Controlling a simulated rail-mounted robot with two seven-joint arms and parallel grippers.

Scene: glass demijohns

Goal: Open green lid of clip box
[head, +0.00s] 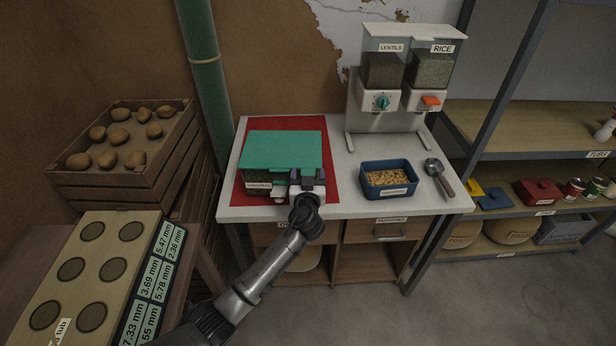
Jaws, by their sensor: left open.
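The clip box (262,180) stands on a red mat (322,130) at the left of the white table. Its flat green lid (282,150) lies across the top and looks shut. A label is on its front. My left gripper (298,184) is open at the front right of the box, just below the lid's front edge. The gripper hides part of the box's front, and I cannot tell whether the fingers touch it. My right gripper is not in view.
A blue bin (388,180) of small orange-brown pieces and a metal scoop (439,178) stand to the right on the table (350,208). A lentils and rice dispenser (406,75) stands behind. A green pipe (205,70) and a potato crate (125,185) are at left.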

